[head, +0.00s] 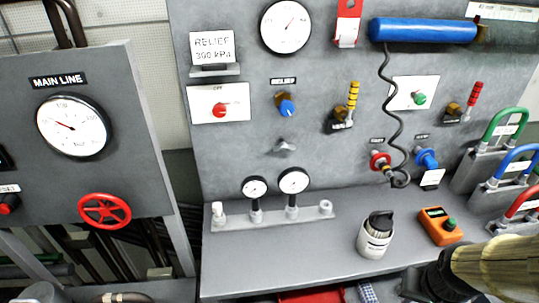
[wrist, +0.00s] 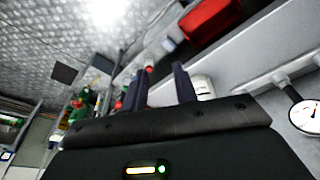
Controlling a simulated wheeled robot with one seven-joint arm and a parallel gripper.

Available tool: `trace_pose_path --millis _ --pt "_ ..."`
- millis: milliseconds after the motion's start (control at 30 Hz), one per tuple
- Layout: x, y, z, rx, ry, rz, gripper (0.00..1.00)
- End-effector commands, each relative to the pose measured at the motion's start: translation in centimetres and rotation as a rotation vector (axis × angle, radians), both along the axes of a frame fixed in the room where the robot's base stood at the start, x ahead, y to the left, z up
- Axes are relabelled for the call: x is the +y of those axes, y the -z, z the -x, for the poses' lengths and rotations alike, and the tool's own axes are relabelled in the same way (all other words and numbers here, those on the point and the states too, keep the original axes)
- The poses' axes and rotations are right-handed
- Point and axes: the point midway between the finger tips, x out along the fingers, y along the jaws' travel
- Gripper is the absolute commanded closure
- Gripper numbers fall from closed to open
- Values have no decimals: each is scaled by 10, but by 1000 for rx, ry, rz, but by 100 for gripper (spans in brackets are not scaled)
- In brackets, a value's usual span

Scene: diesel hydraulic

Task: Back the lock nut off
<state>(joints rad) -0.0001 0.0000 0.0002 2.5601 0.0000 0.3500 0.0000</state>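A blue knob (head: 287,107) with a brass part (head: 281,98) behind it sits on the grey panel, under a small dark label. Whether the brass part is the lock nut is too small to tell. A small grey wing-shaped fitting (head: 286,146) is on the panel below it. My gripper (head: 420,286) is at the bottom right of the head view, low and well away from the knob. In the wrist view, the two dark fingers of my gripper (wrist: 161,85) stand apart with nothing between them. The knob is not identifiable in the wrist view.
A shelf (head: 260,262) below the panel holds a white canister (head: 376,235) and an orange box (head: 440,226). Two small gauges stand on a grey manifold (head: 270,217). A coiled black cable (head: 392,120) hangs beneath a blue cylinder (head: 422,30). Coloured handles (head: 508,122) are at right.

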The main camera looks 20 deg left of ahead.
Motion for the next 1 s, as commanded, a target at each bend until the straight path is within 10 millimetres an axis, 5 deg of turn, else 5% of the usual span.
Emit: trace_pose_path --millis 367,567,767,1000 --pt "0 0 -1 -1 0 0 71" --pt "13 4 -21 -43 -20 -8 71" --pt "61 20 -67 -166 -67 -90 71" --pt "149 34 -106 -323 -81 -335 71"
